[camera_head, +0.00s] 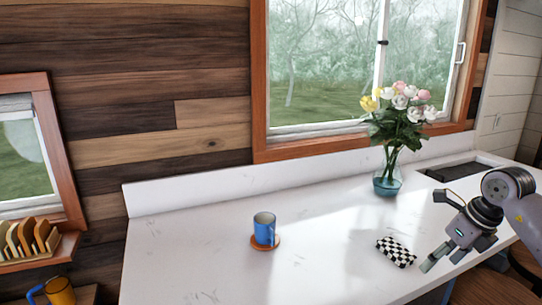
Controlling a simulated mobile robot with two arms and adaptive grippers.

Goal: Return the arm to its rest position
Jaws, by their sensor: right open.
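My right gripper (446,242) is at the right of the head view, on a grey arm that comes in from the right edge. It is open, with its fingers spread and nothing between them. It is over the right part of the white counter (335,280), just right of a black-and-white checkered cloth or pad (396,251). I see a gap between the fingers and the pad in the picture; the height above the counter is hard to tell. My left gripper is not in view.
A blue mug (264,229) stands on an orange coaster (265,242) mid-counter. A glass vase (387,182) of flowers stands near the back, left of a dark sink (455,171). The counter's front middle is clear.

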